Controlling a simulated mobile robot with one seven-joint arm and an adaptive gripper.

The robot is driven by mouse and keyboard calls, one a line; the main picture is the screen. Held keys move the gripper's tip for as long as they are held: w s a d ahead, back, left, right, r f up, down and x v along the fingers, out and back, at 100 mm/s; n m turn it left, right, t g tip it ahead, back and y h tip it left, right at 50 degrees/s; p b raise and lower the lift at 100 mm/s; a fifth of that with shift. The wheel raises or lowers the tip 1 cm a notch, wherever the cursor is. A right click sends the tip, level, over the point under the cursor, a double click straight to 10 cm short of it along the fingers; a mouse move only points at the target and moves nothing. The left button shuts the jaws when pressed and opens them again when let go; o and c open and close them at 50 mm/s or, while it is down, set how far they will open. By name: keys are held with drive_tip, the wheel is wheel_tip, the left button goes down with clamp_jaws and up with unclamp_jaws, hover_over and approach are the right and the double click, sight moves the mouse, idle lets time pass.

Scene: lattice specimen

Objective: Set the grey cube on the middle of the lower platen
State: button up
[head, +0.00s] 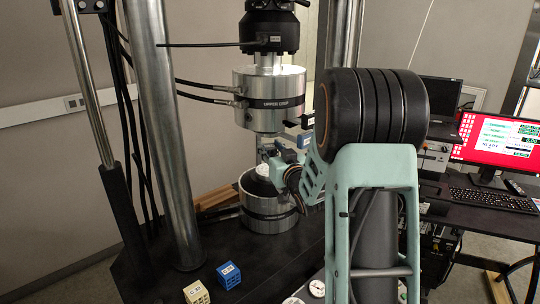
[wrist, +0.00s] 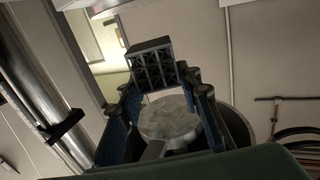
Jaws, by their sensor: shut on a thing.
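My gripper (wrist: 163,88) is shut on the grey cube (wrist: 152,62), a dark lattice block held at the fingertips in the wrist view. The round, light grey lower platen (wrist: 168,122) shows between the fingers, with clear space visible around the cube's sides. In the head view my gripper (head: 272,160) is between the upper and lower grips, above the lower platen (head: 252,184). The cube is too small and too covered there to make out clearly. I cannot tell the exact height of the cube over the platen.
The upper grip (head: 268,100) hangs above my gripper. A thick steel column (head: 165,130) stands at left. A desk with a red monitor (head: 500,142) is at right.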

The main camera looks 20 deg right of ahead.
wheel_tip(320, 180, down, 3)
drive_tip(key=shift+w+f+p, duration=0.1)
drive_tip(key=shift+p, duration=0.35)
drive_tip(key=shift+f, duration=0.15)
drive_tip(key=shift+f+b, duration=0.2)
drive_tip(key=shift+b, duration=0.15)
drive_tip(key=o, duration=1)
drive_tip(key=shift+r, duration=0.15)
